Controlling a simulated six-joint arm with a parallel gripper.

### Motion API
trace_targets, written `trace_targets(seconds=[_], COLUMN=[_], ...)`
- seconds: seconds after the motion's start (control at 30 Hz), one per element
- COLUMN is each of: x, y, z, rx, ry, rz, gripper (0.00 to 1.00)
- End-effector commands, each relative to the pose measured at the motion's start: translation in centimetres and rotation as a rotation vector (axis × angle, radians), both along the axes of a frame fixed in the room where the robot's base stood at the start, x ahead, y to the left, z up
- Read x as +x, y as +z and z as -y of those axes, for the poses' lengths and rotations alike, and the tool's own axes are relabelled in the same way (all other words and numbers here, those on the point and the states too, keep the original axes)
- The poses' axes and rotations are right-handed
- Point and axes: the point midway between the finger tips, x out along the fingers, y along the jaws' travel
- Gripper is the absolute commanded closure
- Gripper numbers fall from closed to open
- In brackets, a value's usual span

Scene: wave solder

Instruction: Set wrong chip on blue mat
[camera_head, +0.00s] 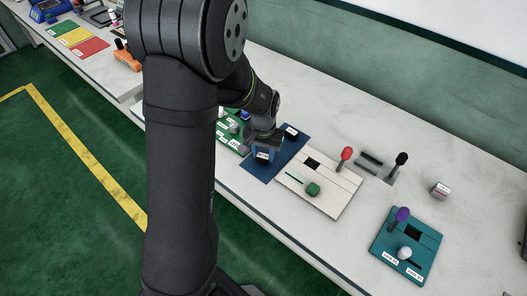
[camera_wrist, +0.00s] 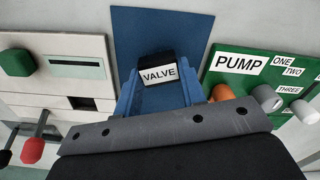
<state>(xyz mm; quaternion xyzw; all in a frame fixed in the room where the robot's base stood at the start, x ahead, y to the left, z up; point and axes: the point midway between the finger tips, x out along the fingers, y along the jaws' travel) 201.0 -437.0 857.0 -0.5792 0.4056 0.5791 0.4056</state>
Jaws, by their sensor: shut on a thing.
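My gripper (camera_head: 262,152) is over the blue mat (camera_head: 261,173) and is shut on a black chip. The held chip (camera_head: 263,158) has a white label that reads VALVE in the wrist view (camera_wrist: 158,73). There it sits between the blue fingers of my gripper (camera_wrist: 160,98), with the bare mat (camera_wrist: 160,28) beyond it. I cannot tell whether the chip touches the mat. A second black chip with a white label (camera_head: 291,133) is at the mat's back right part; its text is too small to read. It is hidden in the wrist view.
A green board marked PUMP (camera_wrist: 237,63) adjoins one side of the mat. A pale panel (camera_head: 324,203) with a slot, green knob (camera_head: 313,189) and red-topped lever (camera_head: 347,153) adjoins the other. A teal board (camera_head: 424,270) and a small labelled block (camera_head: 440,190) stand further right.

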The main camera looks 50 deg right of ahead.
Motion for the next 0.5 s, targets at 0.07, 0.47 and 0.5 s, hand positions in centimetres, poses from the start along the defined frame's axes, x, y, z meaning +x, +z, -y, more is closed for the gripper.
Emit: trace_targets(seconds=[0.07, 0.47, 0.5], x=[0.00, 0.00, 0.00], y=[0.00, -0.51, -0.57], z=[0.00, 0.00, 0.00], rx=[0.000, 0.001, 0.001], ry=[0.000, 0.000, 0.000], rz=[0.000, 0.000, 0.000], gripper=[0.95, 0.95, 0.95])
